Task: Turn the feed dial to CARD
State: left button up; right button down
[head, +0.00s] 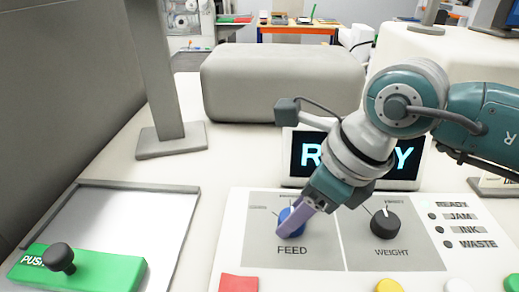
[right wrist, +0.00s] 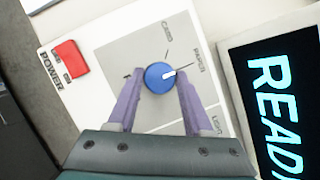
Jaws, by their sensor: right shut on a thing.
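The blue feed dial (head: 286,214) sits on the grey FEED plate of the white control panel (head: 232,215), mostly hidden in the head view by my right gripper (head: 292,222). In the right wrist view, the purple fingers of my right gripper (right wrist: 160,82) are closed on opposite sides of the feed dial (right wrist: 157,74). The dial's white pointer points right and slightly up, roughly towards the PAPER label (right wrist: 198,60). The CARD label (right wrist: 167,31) is above the dial, and the LIGHT label (right wrist: 216,125) is at lower right. My left gripper is not in view.
A black WEIGHT dial (head: 385,224) is right of the feed dial. A lit READY display (head: 405,180) stands behind the panel. A red power switch (right wrist: 70,62) and yellow button (head: 388,285) are nearby. A green PUSH block (head: 100,268) with a black knob is at left.

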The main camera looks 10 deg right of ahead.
jog(key=shift+f+n+b, duration=0.15)
jog(key=shift+n+b, duration=0.35)
jog(key=shift+b, duration=0.25)
jog(key=n+g+b, duration=0.1)
jog(key=n+b, duration=0.1)
jog(key=b, duration=0.2)
jog(key=n+g+y+b, duration=0.1)
jog(key=n+b, duration=0.2)
jog(key=b, duration=0.1)
jog(key=n+b, duration=0.2)
jog(key=b, duration=0.2)
jog(key=shift+w+n+g, duration=0.25)
jog(key=shift+n+g, duration=0.05)
jog(key=shift+g, duration=0.1)
jog(key=shift+n+g+b, duration=0.4)
jog(key=shift+n+b, duration=0.4)
jog(key=shift+b, duration=0.3)
jog(key=shift+r, duration=0.2)
jog(key=shift+c, duration=1.5)
grip_release()
jog(key=shift+d, duration=0.1)
jog(key=b+v, duration=0.1)
jog(key=v, duration=0.9)
